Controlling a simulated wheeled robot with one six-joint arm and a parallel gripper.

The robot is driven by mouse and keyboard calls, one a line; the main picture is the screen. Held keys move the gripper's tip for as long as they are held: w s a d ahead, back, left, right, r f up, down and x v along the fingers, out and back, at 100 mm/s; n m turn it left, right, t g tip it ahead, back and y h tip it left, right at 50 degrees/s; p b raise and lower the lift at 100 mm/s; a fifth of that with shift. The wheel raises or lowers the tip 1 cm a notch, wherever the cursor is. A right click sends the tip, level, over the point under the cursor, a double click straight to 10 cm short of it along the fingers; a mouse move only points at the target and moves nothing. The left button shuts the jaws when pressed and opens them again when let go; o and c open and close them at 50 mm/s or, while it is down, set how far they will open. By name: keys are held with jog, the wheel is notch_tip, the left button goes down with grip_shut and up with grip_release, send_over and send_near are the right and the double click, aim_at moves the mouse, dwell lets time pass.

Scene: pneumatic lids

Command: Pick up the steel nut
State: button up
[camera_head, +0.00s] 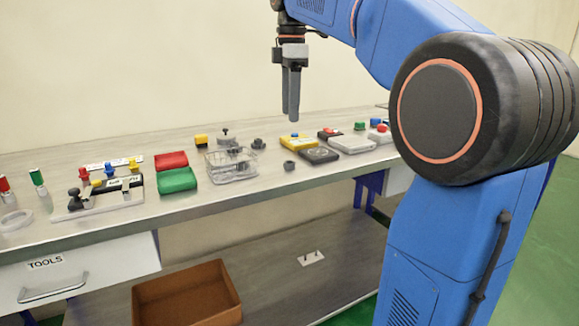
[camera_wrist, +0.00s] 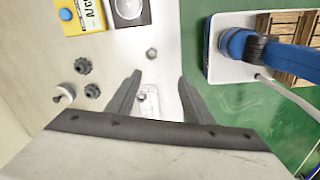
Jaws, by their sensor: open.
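A small grey hexagonal nut (camera_wrist: 151,53) with a hole lies on the bench near its front edge in the wrist view. It appears to be the small dark grey ring-shaped piece (camera_head: 289,165) in the head view. My gripper (camera_head: 291,118) points down and hangs above the bench, well clear of the nut. In the wrist view the fingers of my gripper (camera_wrist: 160,75) are spread and empty. The nut shows just beyond the fingertips, roughly between them, and nothing hides it.
An orange-brown bin (camera_head: 187,296) and a white pegged plate (camera_head: 311,258) are on the lower shelf.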

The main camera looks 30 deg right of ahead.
aim_at(290, 162)
jog(key=shift+n+g, duration=0.3)
jog(key=shift+n, duration=0.6)
jog(key=w+f, duration=0.1)
jog(key=f, duration=0.4)
jog(key=w+d+f, duration=0.1)
jog(key=f, duration=0.4)
jog(key=w+f, duration=0.1)
jog(key=f, duration=0.4)
jog(key=shift+d+f, duration=0.1)
jog(key=shift+d, duration=0.1)
jog(key=c, duration=1.2)
